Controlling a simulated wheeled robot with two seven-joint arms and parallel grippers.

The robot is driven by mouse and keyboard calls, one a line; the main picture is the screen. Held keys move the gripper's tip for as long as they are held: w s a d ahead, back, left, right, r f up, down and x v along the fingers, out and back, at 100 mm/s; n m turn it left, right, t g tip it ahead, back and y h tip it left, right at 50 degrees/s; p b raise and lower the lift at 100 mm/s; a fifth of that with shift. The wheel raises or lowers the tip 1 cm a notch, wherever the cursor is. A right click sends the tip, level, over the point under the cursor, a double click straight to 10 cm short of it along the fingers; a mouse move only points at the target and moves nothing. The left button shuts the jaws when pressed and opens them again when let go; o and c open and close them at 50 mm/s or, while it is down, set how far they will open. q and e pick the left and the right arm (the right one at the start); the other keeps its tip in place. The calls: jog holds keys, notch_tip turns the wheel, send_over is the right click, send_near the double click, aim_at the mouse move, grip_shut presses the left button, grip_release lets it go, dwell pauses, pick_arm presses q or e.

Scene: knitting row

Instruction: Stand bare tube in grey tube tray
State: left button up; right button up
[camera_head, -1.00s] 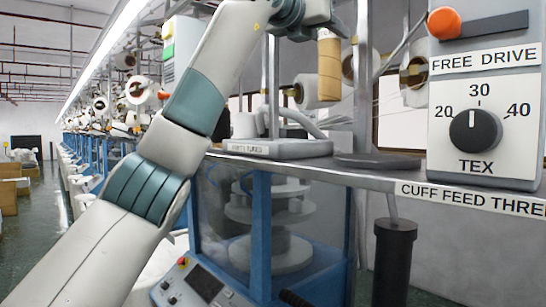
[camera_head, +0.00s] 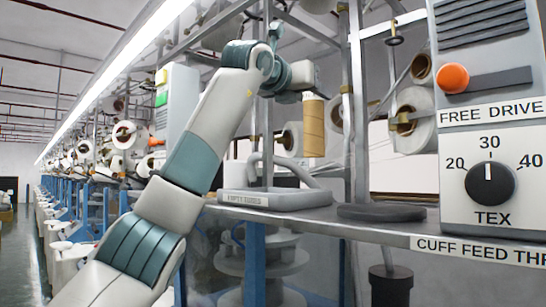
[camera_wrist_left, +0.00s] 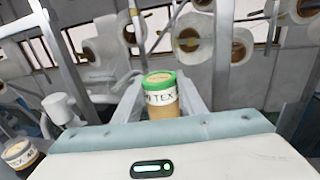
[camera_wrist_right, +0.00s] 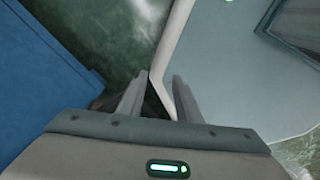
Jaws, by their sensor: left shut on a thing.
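My left gripper (camera_head: 309,88) is shut on the upper end of a brown cardboard tube (camera_head: 314,128), which hangs upright. In the left wrist view the tube (camera_wrist_left: 162,103) sits between the fingers, with a green rim and a white label reading "TEX" on its side. The grey tube tray (camera_head: 245,201), with a label that seems to read "EMPTY TUBES", lies on the shelf, lower and to the left of the tube in the head view. The tube is clear of it. My right gripper (camera_wrist_right: 161,91) is open and empty; the head view does not show it.
A dark round pad (camera_head: 380,212) lies on the shelf right of the tray. A control box (camera_head: 490,160) with an orange knob stands at the right. Metal posts and white yarn cones (camera_head: 413,122) are behind the tube. Another labelled tube (camera_wrist_left: 20,153) shows at lower left.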

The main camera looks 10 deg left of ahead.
pick_arm(q)
jog(key=w+a+f+p, duration=0.1)
jog(key=a+f+p, duration=0.2)
jog(key=a+f, duration=0.3)
jog(key=a, duration=0.4)
jog(key=shift+w, duration=0.2)
jog(key=shift+f, duration=0.15)
notch_tip(320, 180, down, 4)
jog(key=shift+r+p, duration=0.15)
jog(key=shift+p, duration=0.9)
